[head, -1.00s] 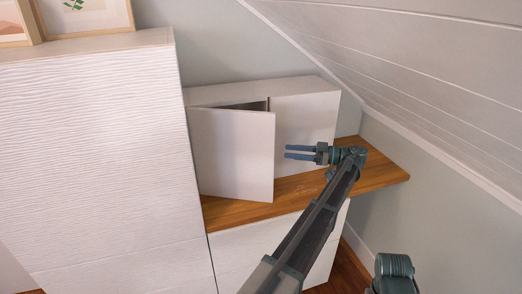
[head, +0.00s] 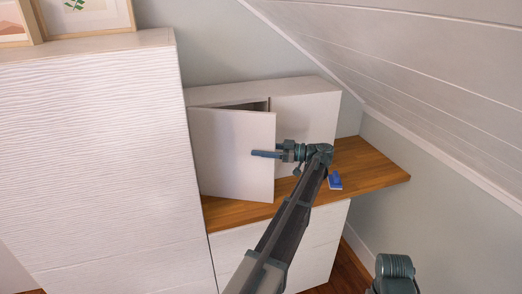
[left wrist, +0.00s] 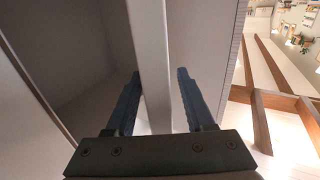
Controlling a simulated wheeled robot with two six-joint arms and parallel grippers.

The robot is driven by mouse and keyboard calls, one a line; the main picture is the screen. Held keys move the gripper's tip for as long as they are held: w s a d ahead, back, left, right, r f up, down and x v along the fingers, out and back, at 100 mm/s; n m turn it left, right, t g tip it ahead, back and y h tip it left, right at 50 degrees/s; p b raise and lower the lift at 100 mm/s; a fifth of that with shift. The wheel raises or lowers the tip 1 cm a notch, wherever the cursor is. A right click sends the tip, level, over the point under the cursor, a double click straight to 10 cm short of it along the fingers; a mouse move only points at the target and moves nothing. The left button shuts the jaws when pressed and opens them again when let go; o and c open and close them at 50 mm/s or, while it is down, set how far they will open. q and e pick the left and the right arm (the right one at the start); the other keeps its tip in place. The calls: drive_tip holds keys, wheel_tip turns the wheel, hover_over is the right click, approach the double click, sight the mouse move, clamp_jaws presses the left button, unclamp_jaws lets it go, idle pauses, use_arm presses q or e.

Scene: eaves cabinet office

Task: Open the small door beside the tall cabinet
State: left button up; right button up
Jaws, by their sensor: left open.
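The small white door (head: 233,155) stands partly open on the low wall cabinet, right of the tall white cabinet (head: 95,150). Its hinge side is at the left and its free edge at the right. A dark gap shows above it. My left gripper (head: 264,154) is open at the door's free edge. In the left wrist view the door (left wrist: 150,50) stands edge-on between the two blue fingers of the gripper (left wrist: 159,74), with a gap visible on each side. The cabinet's inside (left wrist: 95,70) shows at the left. My right gripper is out of view.
A wooden top (head: 365,165) lies under the small cabinet, with a small blue item (head: 335,181) on it. The closed right-hand front (head: 300,125) is partly behind my left arm. A sloped ceiling (head: 430,80) comes down at the right.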

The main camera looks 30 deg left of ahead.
use_arm(q)
drive_tip(key=shift+c, duration=0.3)
clamp_jaws()
idle(1.1)
